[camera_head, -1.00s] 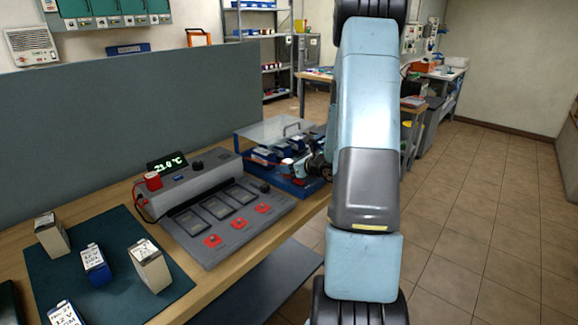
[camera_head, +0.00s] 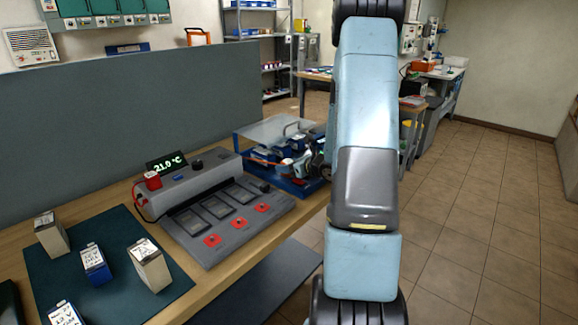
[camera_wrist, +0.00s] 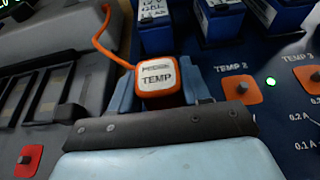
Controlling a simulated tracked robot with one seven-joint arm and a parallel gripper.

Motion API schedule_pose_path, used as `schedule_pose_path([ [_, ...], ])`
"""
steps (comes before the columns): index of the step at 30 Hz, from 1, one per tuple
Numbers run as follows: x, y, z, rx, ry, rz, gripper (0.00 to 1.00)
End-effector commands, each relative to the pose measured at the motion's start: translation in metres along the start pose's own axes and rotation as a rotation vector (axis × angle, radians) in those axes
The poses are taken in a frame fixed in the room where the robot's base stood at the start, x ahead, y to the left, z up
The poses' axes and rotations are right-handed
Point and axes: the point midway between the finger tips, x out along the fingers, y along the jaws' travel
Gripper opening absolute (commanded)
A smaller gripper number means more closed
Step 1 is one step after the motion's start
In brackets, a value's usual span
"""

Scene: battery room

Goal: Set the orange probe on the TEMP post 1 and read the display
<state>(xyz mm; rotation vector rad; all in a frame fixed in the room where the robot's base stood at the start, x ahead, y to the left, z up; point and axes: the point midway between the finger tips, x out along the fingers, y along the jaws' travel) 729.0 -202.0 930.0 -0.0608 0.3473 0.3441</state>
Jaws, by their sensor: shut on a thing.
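The orange probe (camera_wrist: 158,82), with a white TEMP label on top, is between the fingers of my gripper (camera_wrist: 157,98). My gripper is shut on it over the blue panel (camera_wrist: 222,82). TEMP post 1 does not show; the probe and gripper cover the panel left of the TEMP 2 post (camera_wrist: 242,88). I cannot tell whether the probe is seated. The TEMP 3 post (camera_wrist: 313,76) is at the right edge. The display (camera_head: 167,162) on the grey tester reads 21.0 °C.
A green light (camera_wrist: 270,82) is lit between TEMP 2 and TEMP 3. Blue batteries (camera_wrist: 216,18) stand behind the posts. An orange cable (camera_wrist: 104,42) runs from the probe. The grey tester (camera_head: 215,195) has several red pads. Batteries stand on a green mat (camera_head: 112,285).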

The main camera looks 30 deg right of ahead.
Motion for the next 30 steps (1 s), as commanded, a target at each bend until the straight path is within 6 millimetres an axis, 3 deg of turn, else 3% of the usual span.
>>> schedule_pose_path([
  [14, 0.001, -0.001, -0.004, 0.0, -0.001, 0.0, 0.16],
  [30, -0.003, -0.001, 0.008, -0.001, -0.001, -0.001, 0.16],
])
